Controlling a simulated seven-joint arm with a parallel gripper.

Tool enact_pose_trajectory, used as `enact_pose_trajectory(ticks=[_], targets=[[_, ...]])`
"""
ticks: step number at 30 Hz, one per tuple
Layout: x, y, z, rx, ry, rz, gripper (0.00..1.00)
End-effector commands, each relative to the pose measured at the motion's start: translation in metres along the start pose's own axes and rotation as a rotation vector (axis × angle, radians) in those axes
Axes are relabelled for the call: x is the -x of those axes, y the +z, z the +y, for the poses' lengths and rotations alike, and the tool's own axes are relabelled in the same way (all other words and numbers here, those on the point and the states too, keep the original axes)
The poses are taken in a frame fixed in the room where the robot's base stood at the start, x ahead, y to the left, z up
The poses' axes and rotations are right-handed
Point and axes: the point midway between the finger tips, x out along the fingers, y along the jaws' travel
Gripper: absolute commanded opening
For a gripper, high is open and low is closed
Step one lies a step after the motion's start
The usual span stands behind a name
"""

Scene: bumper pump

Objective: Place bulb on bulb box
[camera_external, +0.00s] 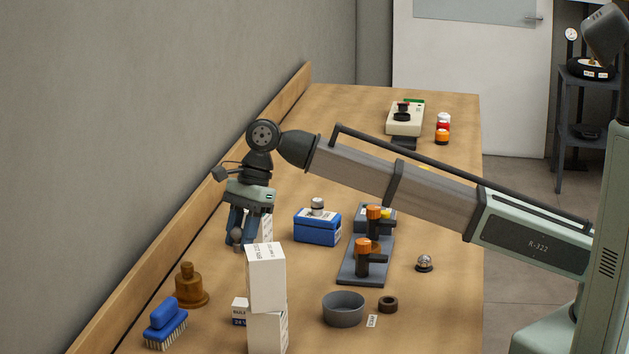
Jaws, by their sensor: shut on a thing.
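My gripper (238,243) points down over the left part of the bench, behind the tall white boxes. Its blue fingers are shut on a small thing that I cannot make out. I cannot see a bulb clearly in this view. A small white box with the printed word BULB (239,311) stands low on the bench, nearer the camera than my gripper. Its right side is hidden by the white boxes.
Tall white boxes (266,279) stand stacked in front of my gripper. A brass bell-shaped thing (189,288) and blue brush (165,322) are at left. A blue box (317,228), a grey fixture with orange-topped posts (362,268) and a grey bowl (343,311) are at right.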

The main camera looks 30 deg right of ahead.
Motion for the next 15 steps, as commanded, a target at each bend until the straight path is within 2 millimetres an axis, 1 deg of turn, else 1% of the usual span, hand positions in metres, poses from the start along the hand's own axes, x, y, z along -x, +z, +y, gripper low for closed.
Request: enact_pose_trajectory(ticks=[1,10,15], targets=[[-0.006,-0.003,0.001,0.000,0.001,0.001,0.13],[-0.030,-0.013,0.000,-0.001,0.000,0.001,0.13],[-0.055,-0.024,0.001,-0.002,0.001,0.001,0.13]])
